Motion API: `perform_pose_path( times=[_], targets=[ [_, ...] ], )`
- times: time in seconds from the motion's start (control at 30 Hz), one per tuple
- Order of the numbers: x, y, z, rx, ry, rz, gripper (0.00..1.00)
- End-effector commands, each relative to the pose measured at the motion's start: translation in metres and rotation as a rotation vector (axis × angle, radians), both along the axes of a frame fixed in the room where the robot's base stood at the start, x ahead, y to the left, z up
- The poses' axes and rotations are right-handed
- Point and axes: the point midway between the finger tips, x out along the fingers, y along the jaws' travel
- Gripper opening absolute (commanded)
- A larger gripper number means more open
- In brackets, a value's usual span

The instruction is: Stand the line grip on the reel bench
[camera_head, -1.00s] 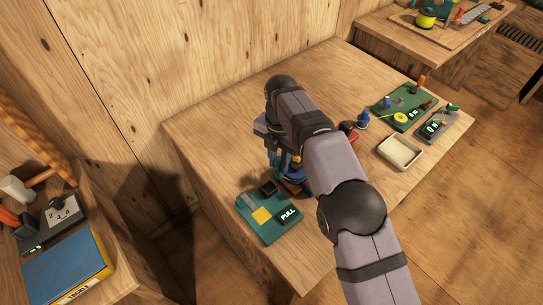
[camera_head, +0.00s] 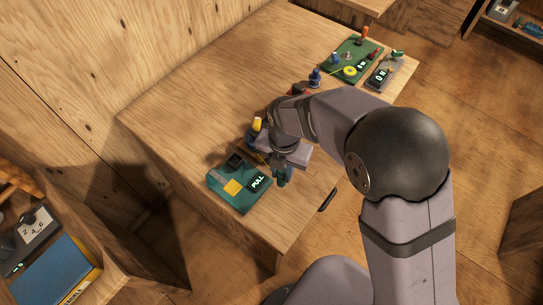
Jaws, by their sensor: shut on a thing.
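My gripper (camera_head: 283,174) is over the front part of the wooden table, just right of a green board marked PULL (camera_head: 238,186). It is shut on a small dark teal piece (camera_head: 283,178), which looks like the line grip. My wrist covers much of this piece, so I cannot tell whether it touches the tabletop. The board carries a yellow square and a dark block. I cannot tell for sure which surface is the reel bench; the wooden table (camera_head: 190,110) is the one under my gripper.
A yellow-topped piece (camera_head: 257,124) stands close left of my wrist. A blue piece (camera_head: 315,78) stands further back. At the far right end lie a second green board (camera_head: 340,62) with small parts and a grey ON box (camera_head: 382,74). The table's back left is clear.

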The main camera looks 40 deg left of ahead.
Motion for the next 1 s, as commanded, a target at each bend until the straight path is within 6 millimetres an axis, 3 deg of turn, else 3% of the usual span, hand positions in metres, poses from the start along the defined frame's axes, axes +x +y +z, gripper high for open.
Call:
perform_pose_path(
  times=[0.2,0.77,1.0],
  targets=[
    [-0.004,-0.012,0.0,0.001,-0.001,0.0,0.0],
    [-0.004,-0.012,0.0,0.001,0.0,0.0,0.0],
    [-0.004,-0.012,-0.01,0.0,0.0,0.0,0.0]
  ],
)
